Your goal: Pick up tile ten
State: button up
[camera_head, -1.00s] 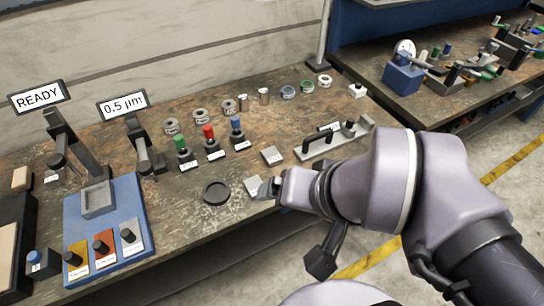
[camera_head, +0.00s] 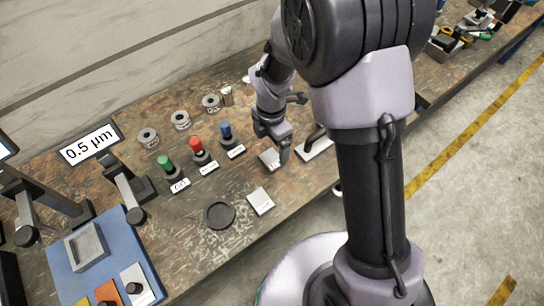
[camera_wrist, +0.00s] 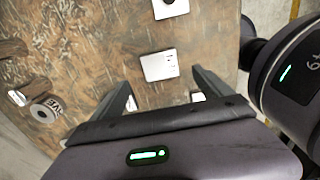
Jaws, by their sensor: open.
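Two small pale square tiles lie on the worn brown bench. One tile (camera_head: 260,201) is beside a round black dish (camera_head: 219,215). The other tile (camera_head: 268,159) is farther back, just below my gripper (camera_head: 280,142), which partly covers it. I cannot read which one is tile ten. In the wrist view, a pale tile with small marks (camera_wrist: 160,66) lies flat beyond and between the fingertips, apart from them. My gripper also shows there (camera_wrist: 161,82), with its two dark fingers spread and nothing held between them.
Red (camera_head: 196,144), green (camera_head: 164,162) and blue (camera_head: 225,130) knobs with labels stand left of my gripper. Several grey spools (camera_head: 181,120) are behind them. A grey fixture (camera_head: 318,145) is close on the right. A blue base (camera_head: 110,262) is at the lower left.

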aim_at(271, 159)
notch_tip(271, 159, down, 8)
jog(key=b, duration=0.3)
jog(key=shift+r, duration=0.35)
grip_shut()
